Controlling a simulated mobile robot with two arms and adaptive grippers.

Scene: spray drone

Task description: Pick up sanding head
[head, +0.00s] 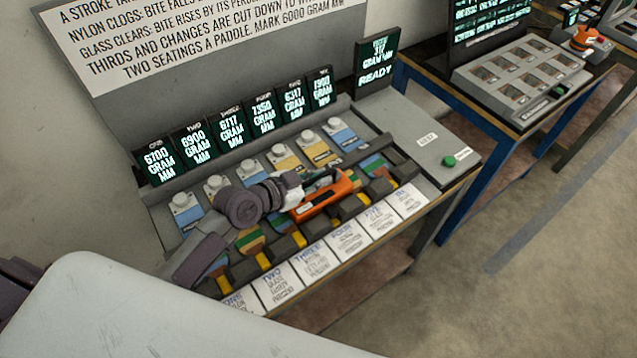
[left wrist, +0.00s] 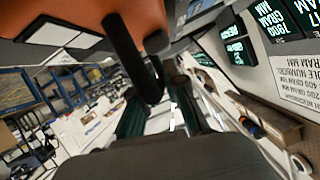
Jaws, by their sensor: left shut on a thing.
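An orange and dark tool (head: 322,201), which I take to be the sanding head, is over the row of paddles on the near bench. My left gripper (head: 322,181) is at its upper side and is shut on it. In the left wrist view the orange body (left wrist: 150,22) fills the top middle, with dark parts beside the fingers (left wrist: 165,95). The exact grip contact is partly hidden. I cannot tell whether the tool touches the paddles beneath it. My right gripper is not in view.
The near bench carries several lit displays (head: 240,126), knobs on coloured plates, numbered white cards (head: 348,241) and a green button (head: 449,160). A blue-framed bench with a grey tray (head: 522,78) stands to the right. Another orange tool (head: 585,39) is farther back. The floor at right is clear.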

